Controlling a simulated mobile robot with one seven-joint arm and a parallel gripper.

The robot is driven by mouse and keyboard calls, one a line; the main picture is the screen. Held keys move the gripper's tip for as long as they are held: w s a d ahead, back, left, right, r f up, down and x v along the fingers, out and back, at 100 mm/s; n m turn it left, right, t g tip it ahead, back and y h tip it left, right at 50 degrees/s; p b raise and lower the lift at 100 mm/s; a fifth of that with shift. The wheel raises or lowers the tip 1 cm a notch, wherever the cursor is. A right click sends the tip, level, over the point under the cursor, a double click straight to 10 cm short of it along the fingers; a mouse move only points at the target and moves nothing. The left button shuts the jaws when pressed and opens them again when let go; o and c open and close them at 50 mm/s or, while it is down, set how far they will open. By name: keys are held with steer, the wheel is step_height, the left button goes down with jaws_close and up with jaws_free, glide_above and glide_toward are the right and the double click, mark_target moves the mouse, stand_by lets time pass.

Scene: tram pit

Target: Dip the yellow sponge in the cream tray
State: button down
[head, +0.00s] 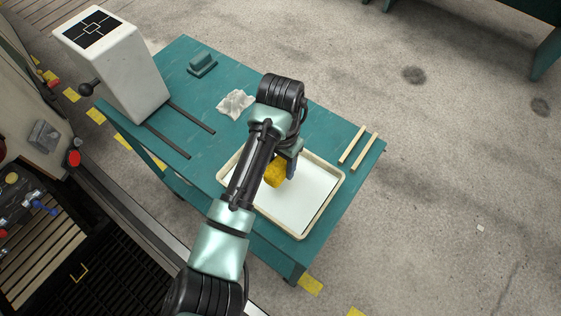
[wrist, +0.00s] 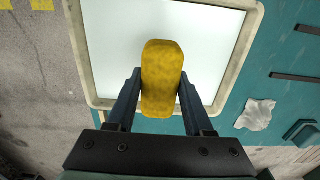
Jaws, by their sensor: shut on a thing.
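The yellow sponge (head: 275,172) is between the fingers of my gripper (head: 289,158), which is shut on it. In the wrist view the sponge (wrist: 162,80) stands out past the fingertips of my gripper (wrist: 160,92). The cream tray (head: 327,204) lies on the teal table, with a pale, flat inside. In the wrist view its rim (wrist: 247,38) frames the sponge, which is over the tray's inside. I cannot tell whether the sponge touches the tray bottom. My arm hides the tray's left part in the head view.
The teal table (head: 190,62) also holds a crumpled white cloth (head: 236,104), a teal block (head: 202,64), two dark rails (head: 190,117) and two wooden sticks (head: 358,148). A white box-shaped unit (head: 117,67) stands at the left. Open floor lies to the right.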

steer(key=shift+f+b, duration=1.4)
steer(key=shift+f, duration=1.55)
steer(key=shift+r, duration=0.15)
step_height(320, 180, up, 5)
steer(key=p, duration=0.5)
steer(key=shift+r+p, duration=0.1)
steer(key=shift+p, duration=0.2)
step_height(320, 180, up, 5)
steer(key=p, duration=0.5)
